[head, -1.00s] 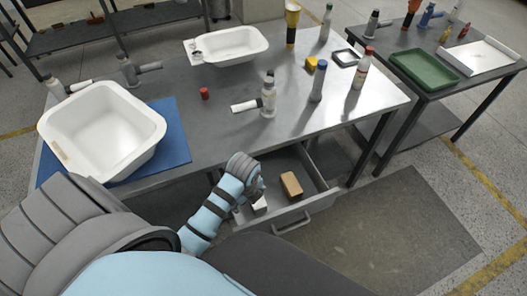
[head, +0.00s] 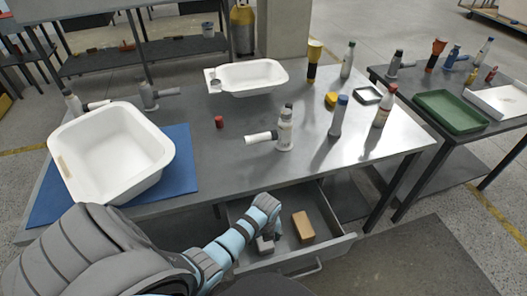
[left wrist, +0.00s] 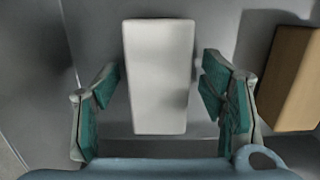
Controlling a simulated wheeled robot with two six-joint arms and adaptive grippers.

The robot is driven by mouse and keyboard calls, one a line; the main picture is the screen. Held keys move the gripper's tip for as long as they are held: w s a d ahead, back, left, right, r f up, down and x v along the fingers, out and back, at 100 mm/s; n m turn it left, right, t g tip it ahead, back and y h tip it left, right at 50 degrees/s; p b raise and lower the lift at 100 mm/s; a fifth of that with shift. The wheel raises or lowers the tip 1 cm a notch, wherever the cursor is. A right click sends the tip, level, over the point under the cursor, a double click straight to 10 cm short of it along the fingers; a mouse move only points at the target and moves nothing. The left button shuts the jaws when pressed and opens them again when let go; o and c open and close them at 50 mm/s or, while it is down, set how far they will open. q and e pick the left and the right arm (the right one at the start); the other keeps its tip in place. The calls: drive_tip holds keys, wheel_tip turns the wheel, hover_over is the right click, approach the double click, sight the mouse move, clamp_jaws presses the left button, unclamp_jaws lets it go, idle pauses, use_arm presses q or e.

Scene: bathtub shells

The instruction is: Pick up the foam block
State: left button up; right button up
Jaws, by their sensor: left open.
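An open drawer (head: 325,243) under the main table holds two blocks. A white block (left wrist: 158,75), plain and box-shaped, lies between the spread fingers of my left gripper (left wrist: 160,80) in the left wrist view, with a gap on each side. In the head view my left gripper (head: 267,232) reaches down into the drawer and partly hides the white block (head: 263,246). A tan block (head: 303,226) lies just right of it; it also shows at the right edge of the left wrist view (left wrist: 294,80). I cannot tell by material which block is foam. My right gripper is out of view.
A side table with a green tray (head: 452,110) stands at right.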

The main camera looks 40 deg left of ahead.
use_arm(q)
drive_tip(key=shift+s+r, duration=0.1)
drive_tip(key=shift+r, duration=0.1)
drive_tip(key=shift+c, duration=0.6)
drive_tip(key=c, duration=0.7)
drive_tip(key=shift+c, duration=0.2)
